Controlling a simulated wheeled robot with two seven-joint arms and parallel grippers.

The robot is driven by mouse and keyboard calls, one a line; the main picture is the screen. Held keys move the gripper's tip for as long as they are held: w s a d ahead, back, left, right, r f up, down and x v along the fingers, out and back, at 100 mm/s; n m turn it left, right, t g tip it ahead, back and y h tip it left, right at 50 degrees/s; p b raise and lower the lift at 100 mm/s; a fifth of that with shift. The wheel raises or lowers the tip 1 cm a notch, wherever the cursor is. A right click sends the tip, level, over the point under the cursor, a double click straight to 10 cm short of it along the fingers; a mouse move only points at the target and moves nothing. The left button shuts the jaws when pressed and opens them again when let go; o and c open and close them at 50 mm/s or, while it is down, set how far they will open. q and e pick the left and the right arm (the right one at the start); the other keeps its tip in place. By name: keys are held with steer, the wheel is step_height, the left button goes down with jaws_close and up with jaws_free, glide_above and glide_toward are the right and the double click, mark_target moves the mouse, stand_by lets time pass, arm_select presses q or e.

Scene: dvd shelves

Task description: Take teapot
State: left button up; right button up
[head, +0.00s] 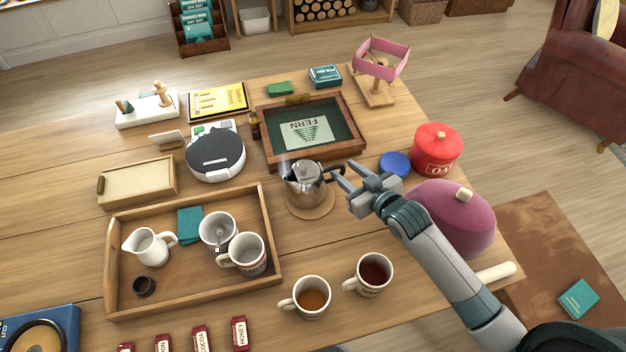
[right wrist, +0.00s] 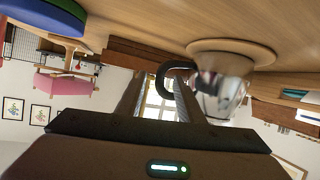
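The teapot (head: 303,186) is a shiny metal pot with a dark handle, upright on a round wooden coaster (head: 311,212) near the middle of the table. It also shows in the right wrist view (right wrist: 224,100), which is upside down, with its black curved handle (right wrist: 163,70). My right gripper (head: 345,172) reaches in from the right, its fingers apart at the handle side. In the right wrist view the handle shows between the spread fingers of the gripper (right wrist: 160,85); I cannot tell whether they touch it. My left gripper is not in view.
A wooden tray (head: 112,270) with a jug and mugs lies left. Two filled mugs (head: 312,298) (head: 372,275) stand in front. A purple tea cosy (head: 450,215), a red canister (head: 435,150) and a blue lid (head: 394,164) are close to my right arm. A framed tray (head: 268,150) lies behind.

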steer(key=shift+x, duration=1.1)
jaws_close()
steer(key=shift+r, duration=0.1)
